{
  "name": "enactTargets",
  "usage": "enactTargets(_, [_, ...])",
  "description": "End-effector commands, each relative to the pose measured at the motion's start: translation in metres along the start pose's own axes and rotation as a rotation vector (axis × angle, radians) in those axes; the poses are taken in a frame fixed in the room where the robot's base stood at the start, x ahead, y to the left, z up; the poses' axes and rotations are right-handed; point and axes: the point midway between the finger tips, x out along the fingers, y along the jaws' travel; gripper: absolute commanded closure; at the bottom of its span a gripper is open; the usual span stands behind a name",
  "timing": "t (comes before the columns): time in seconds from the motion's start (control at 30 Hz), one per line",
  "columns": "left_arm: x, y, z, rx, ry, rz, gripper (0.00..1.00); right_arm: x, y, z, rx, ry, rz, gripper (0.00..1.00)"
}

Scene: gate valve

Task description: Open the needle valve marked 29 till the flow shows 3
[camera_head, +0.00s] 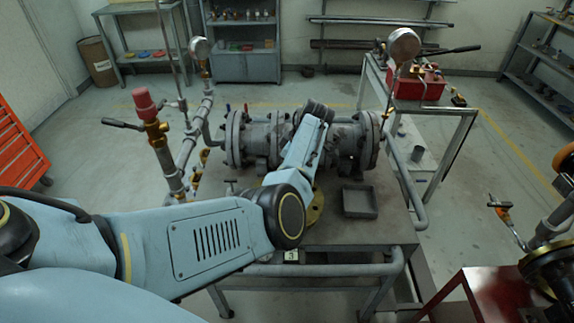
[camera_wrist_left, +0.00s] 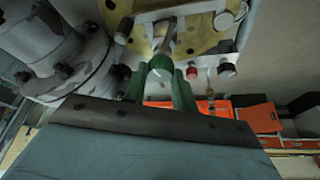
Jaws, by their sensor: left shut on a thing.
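My left gripper (camera_wrist_left: 160,85) shows in the left wrist view with its green fingers shut on a small round-ended valve knob (camera_wrist_left: 160,66). A pale metal stem (camera_wrist_left: 167,40) runs from it toward a yellow plate (camera_wrist_left: 200,38). No mark 29 is readable, so I cannot tell which valve this is. In the head view my left arm reaches over the flanged pipe body (camera_head: 255,140), and its gripper is hidden. The round gauges (camera_head: 403,45) and (camera_head: 200,48) are too small to read. My right gripper is not in view.
A red-topped valve (camera_head: 145,103) with a lever stands left of the pipes. A grey tray (camera_head: 359,201) lies on the bench. A tag reading 3 (camera_head: 291,256) hangs at the front. A red toolbox (camera_head: 414,84) stands on the back-right bench. Another valve (camera_head: 550,262) stands at the right.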

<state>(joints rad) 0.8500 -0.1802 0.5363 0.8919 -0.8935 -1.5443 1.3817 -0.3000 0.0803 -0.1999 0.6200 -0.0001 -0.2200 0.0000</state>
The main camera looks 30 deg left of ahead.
Motion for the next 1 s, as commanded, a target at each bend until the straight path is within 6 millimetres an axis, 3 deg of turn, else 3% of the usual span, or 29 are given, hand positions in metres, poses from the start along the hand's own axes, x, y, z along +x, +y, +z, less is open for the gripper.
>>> enactTargets(0.2, [0.001,-0.001,0.001,0.002,-0.001,-0.002,0.96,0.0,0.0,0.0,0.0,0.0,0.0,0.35])
enactTargets(0.23, [0.001,-0.001,0.001,0.002,-0.001,-0.002,0.7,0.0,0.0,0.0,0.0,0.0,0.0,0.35])
enactTargets(0.4, [0.001,-0.001,0.0,0.002,-0.001,-0.001,0.5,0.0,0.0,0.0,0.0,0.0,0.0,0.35])
enactTargets(0.77, [-0.007,0.001,0.0,0.001,0.0,0.003,0.5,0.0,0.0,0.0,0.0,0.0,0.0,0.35])
enactTargets(1.0, [-0.052,0.001,0.001,0.0,-0.001,0.005,0.5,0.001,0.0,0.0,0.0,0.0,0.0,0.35])
